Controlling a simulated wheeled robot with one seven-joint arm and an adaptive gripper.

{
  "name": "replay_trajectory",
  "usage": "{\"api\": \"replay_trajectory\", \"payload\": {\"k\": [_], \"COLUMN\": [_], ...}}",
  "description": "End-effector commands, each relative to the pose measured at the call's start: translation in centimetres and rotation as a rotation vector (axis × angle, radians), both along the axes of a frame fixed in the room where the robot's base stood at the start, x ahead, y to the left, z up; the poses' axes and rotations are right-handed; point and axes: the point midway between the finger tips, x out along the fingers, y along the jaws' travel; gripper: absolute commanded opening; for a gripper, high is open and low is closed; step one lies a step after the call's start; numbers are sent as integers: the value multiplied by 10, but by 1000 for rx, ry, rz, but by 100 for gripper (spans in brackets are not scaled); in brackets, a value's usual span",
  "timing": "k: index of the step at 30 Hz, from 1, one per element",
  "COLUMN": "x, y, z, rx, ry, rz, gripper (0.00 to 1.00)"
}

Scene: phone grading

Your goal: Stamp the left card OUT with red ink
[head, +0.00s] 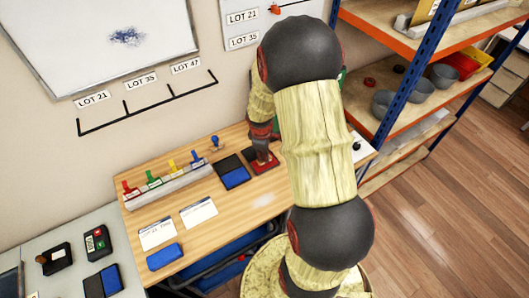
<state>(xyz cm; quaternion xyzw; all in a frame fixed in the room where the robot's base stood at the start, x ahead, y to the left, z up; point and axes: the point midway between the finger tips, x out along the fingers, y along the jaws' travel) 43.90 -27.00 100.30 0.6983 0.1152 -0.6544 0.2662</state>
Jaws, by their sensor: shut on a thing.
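The left card (157,234) lies flat on the wooden table (229,238), with small writing too fine to read. The right card (199,212) lies beside it, apart. An open red ink pad (266,166) sits at the back right of the table, near my arm. My gripper (262,148) is over the red pad, shut on a small stamp that is mostly hidden. I cannot tell if the stamp touches the pad. An open blue ink pad (234,176) is just left of the red one.
A pale rack (170,188) holds red, green, yellow and blue handled stamps. Another blue stamp (216,142) stands behind the pads. A blue block (165,256) lies in front of the left card. A grey side table (70,275) at left holds dark items. Shelves (390,100) stand at right.

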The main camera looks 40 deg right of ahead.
Motion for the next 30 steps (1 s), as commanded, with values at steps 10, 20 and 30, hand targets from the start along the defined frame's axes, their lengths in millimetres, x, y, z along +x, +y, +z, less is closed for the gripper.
{"api": "replay_trajectory", "payload": {"k": [10,20,30], "x": [0,0,0], "y": [0,0,0], "z": [-1,-5,-8], "rx": [0,0,0], "ry": [0,0,0], "rz": [0,0,0], "gripper": [5,5,5]}}
